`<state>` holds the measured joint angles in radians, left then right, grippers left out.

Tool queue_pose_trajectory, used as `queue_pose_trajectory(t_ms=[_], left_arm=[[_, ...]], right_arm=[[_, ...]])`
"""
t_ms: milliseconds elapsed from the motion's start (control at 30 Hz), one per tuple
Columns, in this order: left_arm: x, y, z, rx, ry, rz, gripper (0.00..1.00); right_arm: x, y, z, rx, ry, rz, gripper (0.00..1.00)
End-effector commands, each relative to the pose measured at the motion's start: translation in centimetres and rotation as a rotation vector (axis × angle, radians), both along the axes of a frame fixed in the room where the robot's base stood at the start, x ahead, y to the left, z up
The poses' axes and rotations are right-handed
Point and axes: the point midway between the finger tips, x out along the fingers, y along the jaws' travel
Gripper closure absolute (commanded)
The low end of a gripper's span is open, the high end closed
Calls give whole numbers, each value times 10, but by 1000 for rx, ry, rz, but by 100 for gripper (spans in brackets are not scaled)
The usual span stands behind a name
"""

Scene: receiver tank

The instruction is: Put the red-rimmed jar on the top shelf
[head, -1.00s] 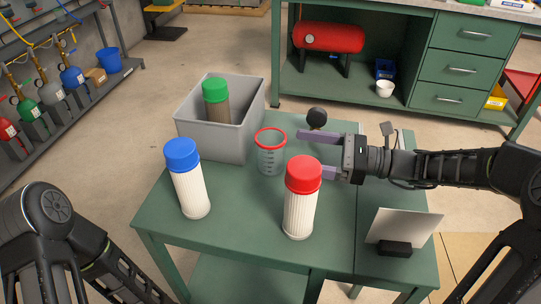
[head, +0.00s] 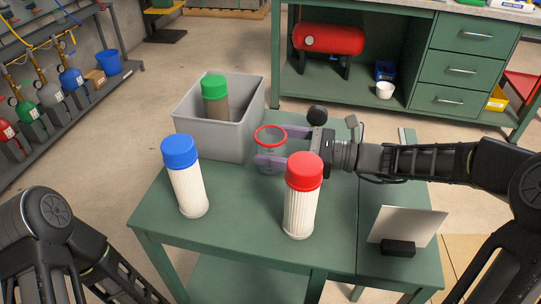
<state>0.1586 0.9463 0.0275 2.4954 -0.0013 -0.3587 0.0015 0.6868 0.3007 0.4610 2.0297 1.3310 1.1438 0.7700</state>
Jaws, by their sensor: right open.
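The red-rimmed jar (head: 269,134) is clear and stands upright on the green table, just right of the grey bin. My right gripper (head: 262,150) reaches in from the right with its two purple fingers open around the jar. The near finger passes in front of the jar; the far finger is mostly hidden behind the rim. I cannot tell whether either finger touches it. My left arm shows at the lower left, but its gripper is out of view. I cannot tell which surface is the top shelf.
A blue-capped bottle (head: 187,190) and a red-capped bottle (head: 299,215) stand on the green table (head: 240,225) in front of the jar. The grey bin (head: 215,138) holds a green-capped bottle (head: 215,92). A white panel (head: 408,226) stands at the right. A green workbench (head: 455,70) is behind.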

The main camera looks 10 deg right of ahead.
Motion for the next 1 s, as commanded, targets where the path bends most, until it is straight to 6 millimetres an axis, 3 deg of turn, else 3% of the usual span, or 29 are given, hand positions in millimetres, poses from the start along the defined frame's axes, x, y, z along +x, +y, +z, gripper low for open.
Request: queue_pose_trajectory(t_ms=[667,1000], left_arm=[[0,0,-1,0,0,0,22],[0,0,-1,0,0,0,22]], right_arm=[[3,6,0,0,1,0,17],[3,6,0,0,1,0,44]])
